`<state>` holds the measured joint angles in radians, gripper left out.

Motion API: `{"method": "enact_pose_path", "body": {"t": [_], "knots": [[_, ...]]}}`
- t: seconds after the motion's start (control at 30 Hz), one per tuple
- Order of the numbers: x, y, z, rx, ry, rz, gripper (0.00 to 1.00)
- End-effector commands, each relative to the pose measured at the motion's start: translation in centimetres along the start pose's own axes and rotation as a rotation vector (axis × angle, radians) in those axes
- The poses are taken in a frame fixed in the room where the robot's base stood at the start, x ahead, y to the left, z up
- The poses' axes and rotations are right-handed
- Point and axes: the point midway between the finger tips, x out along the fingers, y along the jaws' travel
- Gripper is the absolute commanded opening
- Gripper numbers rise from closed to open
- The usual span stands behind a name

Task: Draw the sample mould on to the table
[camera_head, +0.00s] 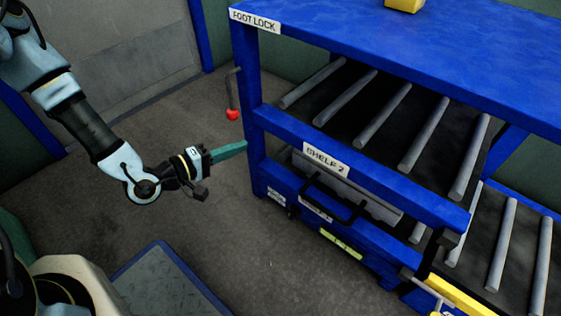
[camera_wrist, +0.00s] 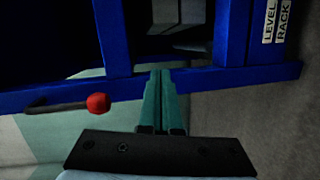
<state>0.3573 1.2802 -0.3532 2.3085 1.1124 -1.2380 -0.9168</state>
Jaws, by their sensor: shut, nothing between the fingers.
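A grey slab-like body (camera_head: 350,188), which may be the sample mould, lies in the level below the "SHELF 2" label. A black bar handle (camera_head: 335,200) stands out in front of it. The shelf beam hides part of the slab, and I cannot tell for sure that it is the mould. My gripper (camera_head: 243,147) has teal fingers shut together with nothing between them. It is left of the rack's front left post, apart from the handle. In the wrist view the shut fingers (camera_wrist: 160,78) point at the blue frame.
The blue rack (camera_head: 249,95) has roller shelves. A lever with a red knob (camera_head: 232,114) hangs beside its left post; the knob also shows in the wrist view (camera_wrist: 98,103). A yellow object (camera_head: 404,4) sits on top.

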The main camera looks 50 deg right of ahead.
Motion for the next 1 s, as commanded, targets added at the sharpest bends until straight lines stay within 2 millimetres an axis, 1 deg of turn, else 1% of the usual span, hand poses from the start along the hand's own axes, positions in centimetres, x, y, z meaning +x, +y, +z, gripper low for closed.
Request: {"method": "enact_pose_path", "body": {"t": [0.03, 0.1, 0.2, 0.37, 0.47, 0.7, 0.8, 0.9, 1.0], "knots": [[0.8, -1.6, 1.1, -0.037, -0.005, 0.049, 0.0], [1.3, -1.7, 2.1, -0.076, -0.011, 0.102, 0.0], [1.7, -1.7, 2.8, -0.11, -0.015, 0.149, 0.0], [2.7, -1.3, 3.1, -0.123, -0.019, 0.171, 0.0], [4.2, -1.1, 3.2, -0.121, -0.02, 0.171, 0.0], [8.5, -0.5, 3.1, -0.119, -0.018, 0.169, 0.0], [9.9, -0.2, 3.1, -0.12, -0.018, 0.169, 0.0], [10.9, 0.0, 3.1, -0.12, -0.017, 0.166, 0.0], [11.4, 0.2, 3.0, -0.12, -0.017, 0.167, 0.0]]}}
